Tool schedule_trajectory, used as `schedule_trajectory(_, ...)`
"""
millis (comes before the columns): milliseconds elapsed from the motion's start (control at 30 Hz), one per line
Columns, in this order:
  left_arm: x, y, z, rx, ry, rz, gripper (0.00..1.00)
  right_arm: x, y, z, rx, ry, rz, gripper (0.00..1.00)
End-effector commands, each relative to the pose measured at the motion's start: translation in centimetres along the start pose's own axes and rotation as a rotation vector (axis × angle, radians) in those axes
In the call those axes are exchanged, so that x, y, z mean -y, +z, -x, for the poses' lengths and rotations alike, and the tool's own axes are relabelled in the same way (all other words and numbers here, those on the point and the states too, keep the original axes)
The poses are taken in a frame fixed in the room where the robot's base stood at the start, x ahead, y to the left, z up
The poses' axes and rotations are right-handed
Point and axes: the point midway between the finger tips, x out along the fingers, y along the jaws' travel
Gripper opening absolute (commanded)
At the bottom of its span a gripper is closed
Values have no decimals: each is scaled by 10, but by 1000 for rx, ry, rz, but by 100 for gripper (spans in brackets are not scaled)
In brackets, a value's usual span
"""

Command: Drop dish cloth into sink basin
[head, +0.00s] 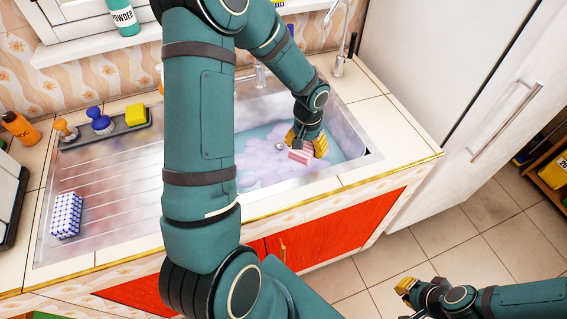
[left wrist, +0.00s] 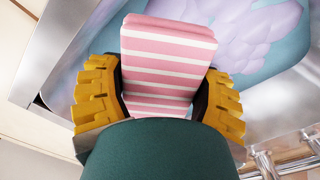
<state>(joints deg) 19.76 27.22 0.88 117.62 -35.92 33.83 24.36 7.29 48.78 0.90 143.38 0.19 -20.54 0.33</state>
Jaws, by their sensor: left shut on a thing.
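The dish cloth is a folded pink cloth with white stripes (head: 300,156). It also shows in the left wrist view (left wrist: 165,60). My left gripper (head: 306,143) is shut on it, with a yellow finger on each side in the left wrist view (left wrist: 160,92). The cloth is held over the right part of the sink basin (head: 350,142), which has bluish water and pale purple foam. I cannot tell the exact gap between cloth and foam. My right gripper (head: 405,288) is at the lower right, away from the sink, and its opening is unclear.
A blue-and-white checked block (head: 66,215) sits on the steel drainboard (head: 115,185). A tray (head: 125,132) with brushes and a yellow sponge (head: 136,114) is behind it. A white fridge (head: 470,90) stands at right.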

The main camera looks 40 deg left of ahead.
Motion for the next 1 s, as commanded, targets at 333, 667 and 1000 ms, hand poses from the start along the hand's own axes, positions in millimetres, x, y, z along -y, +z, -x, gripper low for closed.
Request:
schedule_trajectory(333,50,-4,-49,1,-4,71,39,-10,9,-27,18,-2,6,0)
schedule_trajectory(667,50,-4,-101,-1,-4,73,39,-14,8,-38,12,-2,7,0)
schedule_trajectory(1000,50,-4,-134,0,-4,72,39,-17,7,-46,8,-1,7,0)
